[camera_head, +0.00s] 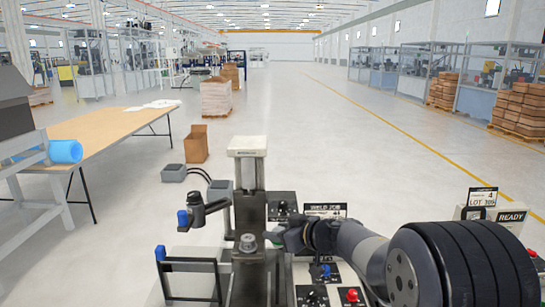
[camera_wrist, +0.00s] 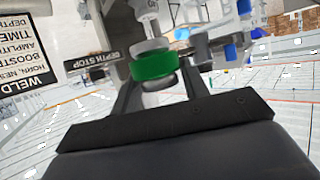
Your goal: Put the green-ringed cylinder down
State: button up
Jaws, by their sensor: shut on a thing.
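The green-ringed cylinder (camera_wrist: 153,66) shows in the wrist view as a pale grey body with a wide green band. My gripper (camera_wrist: 158,84) has one finger on each side of it and is shut on it. A pale metal shaft (camera_wrist: 148,26) lies just beyond the cylinder in line with it; I cannot tell whether they touch. In the head view my gripper (camera_head: 272,238) is beside the dark column of the bench machine (camera_head: 249,210), near a grey round part (camera_head: 247,243). The cylinder is too small to make out surely there.
A "DEPTH STOP" label (camera_wrist: 91,60) and a weld settings sign (camera_wrist: 22,50) are close by in the wrist view. The head view shows a clamp arm (camera_head: 205,211), a panel with a red knob (camera_head: 351,295) and a "READY" sign (camera_head: 511,216). The floor beyond is open.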

jog(key=s+d+f+m+t+h, duration=0.1)
jog(key=s+d+f+m+h, duration=0.2)
jog(key=f, duration=0.6)
jog(key=s+d+f+m+t+h, duration=0.1)
jog(key=s+d+f+m+h, duration=0.2)
jog(key=s+d+f, duration=0.3)
jog(key=s+d+f+m+t+h, duration=0.2)
jog(key=s+d+f, duration=0.3)
jog(key=f, duration=0.7)
jog(key=shift+m+h, duration=0.5)
jog(key=shift+h, duration=0.2)
jog(key=shift+s, duration=0.1)
jog(key=shift+s, duration=0.1)
